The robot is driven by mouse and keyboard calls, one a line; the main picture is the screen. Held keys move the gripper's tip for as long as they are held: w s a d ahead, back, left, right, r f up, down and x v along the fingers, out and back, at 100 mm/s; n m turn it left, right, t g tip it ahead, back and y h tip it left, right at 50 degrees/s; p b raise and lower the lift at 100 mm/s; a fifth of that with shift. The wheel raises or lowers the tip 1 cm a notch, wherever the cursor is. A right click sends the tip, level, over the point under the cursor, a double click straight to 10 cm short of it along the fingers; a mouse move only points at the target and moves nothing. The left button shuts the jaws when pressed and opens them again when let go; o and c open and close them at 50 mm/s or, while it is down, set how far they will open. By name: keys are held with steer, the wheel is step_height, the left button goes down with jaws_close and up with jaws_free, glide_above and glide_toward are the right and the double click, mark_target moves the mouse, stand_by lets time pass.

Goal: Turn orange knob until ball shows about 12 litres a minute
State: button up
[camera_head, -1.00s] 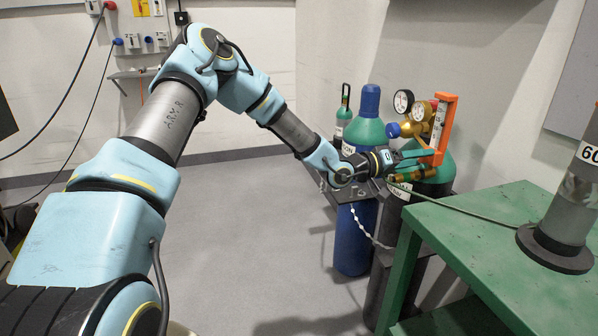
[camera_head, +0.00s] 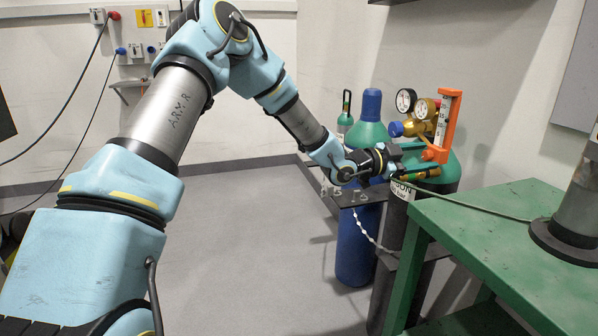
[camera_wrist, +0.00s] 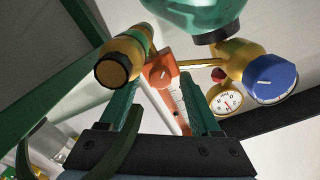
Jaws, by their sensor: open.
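The orange flowmeter (camera_head: 451,122) with its pale upright tube stands on the regulator of the grey gas cylinder. The orange knob (camera_wrist: 162,76), with a white line on its face, is at the flowmeter's foot; it also shows in the head view (camera_head: 434,154). My gripper (camera_wrist: 160,82) is open, with its two green fingers to either side of the knob in the wrist view. In the head view my gripper (camera_head: 424,158) is at the flowmeter's foot. I cannot tell whether the fingers touch the knob. The ball and scale are too small to read.
Close by are a blue regulator knob (camera_wrist: 272,78), pressure gauges (camera_head: 405,100) and a brass fitting with a black end (camera_wrist: 113,68). A blue cylinder (camera_head: 355,245) stands to the left. A green table (camera_head: 490,225) is in front at right, with a hose across it.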

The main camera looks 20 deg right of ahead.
steer(key=shift+f+m, duration=0.1)
steer(key=shift+m, duration=0.6)
steer(key=w+a+f+n+t+y+p, duration=0.1)
steer(key=w+a+n+t+y, duration=0.1)
steer(key=a, duration=0.7)
steer(key=w+a+f+n+t+y, duration=0.1)
steer(key=w+a+n+y, duration=0.3)
steer(key=a, duration=0.5)
steer(key=w+a+f+n+t+y+p, duration=0.1)
steer(key=w+a, duration=0.4)
steer(key=a, duration=0.5)
steer(key=shift+w+f+n+t+y+p, duration=0.2)
steer(key=shift+w+n+t+y+p, duration=0.15)
steer(key=shift+n+t+y, duration=0.85)
steer(key=shift+h, duration=0.3)
